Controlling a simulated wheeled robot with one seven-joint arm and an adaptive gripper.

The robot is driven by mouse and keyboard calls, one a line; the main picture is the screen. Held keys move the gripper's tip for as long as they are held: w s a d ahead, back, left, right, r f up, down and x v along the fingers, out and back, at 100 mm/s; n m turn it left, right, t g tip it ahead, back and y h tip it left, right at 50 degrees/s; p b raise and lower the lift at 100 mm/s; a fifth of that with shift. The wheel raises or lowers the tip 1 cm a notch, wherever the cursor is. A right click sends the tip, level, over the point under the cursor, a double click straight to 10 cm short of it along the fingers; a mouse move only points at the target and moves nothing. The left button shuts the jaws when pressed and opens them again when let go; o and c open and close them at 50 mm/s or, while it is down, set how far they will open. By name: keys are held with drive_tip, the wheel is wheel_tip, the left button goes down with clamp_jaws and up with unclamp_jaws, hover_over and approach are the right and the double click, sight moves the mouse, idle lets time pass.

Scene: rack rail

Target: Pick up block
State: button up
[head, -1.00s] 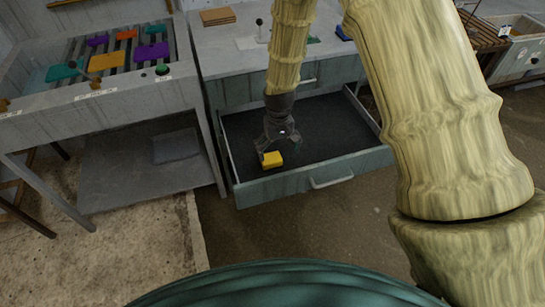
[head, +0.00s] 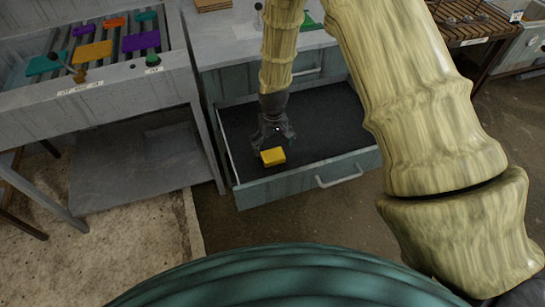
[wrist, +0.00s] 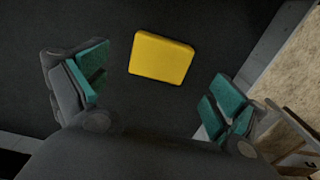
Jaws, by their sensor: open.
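A yellow block (head: 272,157) lies in the open drawer (head: 306,180), near its front left part. In the wrist view the block (wrist: 161,57) lies flat on the dark drawer floor, slightly beyond the fingertips and between their lines. My gripper (head: 273,146) is over the drawer, close above and behind the block in the head view. In the wrist view my gripper (wrist: 158,88) is open, with its teal finger pads wide apart and nothing between them. I cannot tell the exact height of the fingers above the drawer floor.
The drawer's front wall has a pale handle (head: 340,174). A rack with several coloured pieces (head: 92,52) stands on a bench at the left. The counter (head: 225,43) is above the drawer. The drawer floor right of my gripper is clear.

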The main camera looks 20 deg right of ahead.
sight(273, 154)
drive_tip(key=shift+f+p, duration=0.45)
drive_tip(key=shift+f, duration=2.4)
drive_tip(key=c, duration=1.3)
drive_tip(key=shift+o, duration=0.2)
drive_tip(key=shift+r, duration=0.1)
drive_tip(key=shift+r+b, duration=0.45)
drive_tip(key=shift+r, duration=4.5)
